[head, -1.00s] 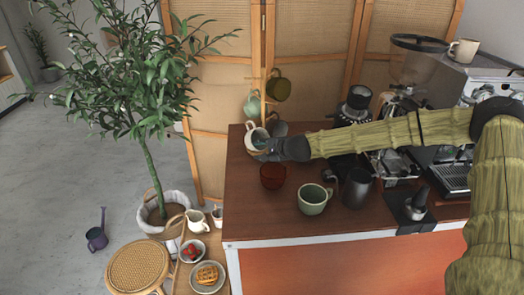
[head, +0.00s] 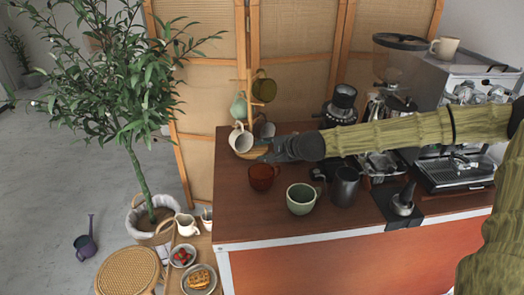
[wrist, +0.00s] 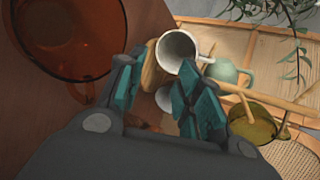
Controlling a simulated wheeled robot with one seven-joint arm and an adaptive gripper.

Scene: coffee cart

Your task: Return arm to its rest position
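My gripper (head: 268,154) is over the left part of the wooden counter (head: 240,210), at the end of my outstretched arm. In the wrist view my gripper (wrist: 161,72) is open, with a gap between its teal-padded fingers and nothing held. A white mug (head: 240,138) hangs tilted on the wooden mug tree (head: 241,60), just left of the fingertips and apart from them. The white mug also shows beyond the fingers in the wrist view (wrist: 176,48).
A red glass cup (head: 263,177) stands below my gripper. A green mug (head: 301,198) and a dark metal pitcher (head: 345,188) stand to its right. Green (head: 238,105) and olive (head: 264,89) mugs hang on the tree. The espresso machine (head: 455,165) is at the right.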

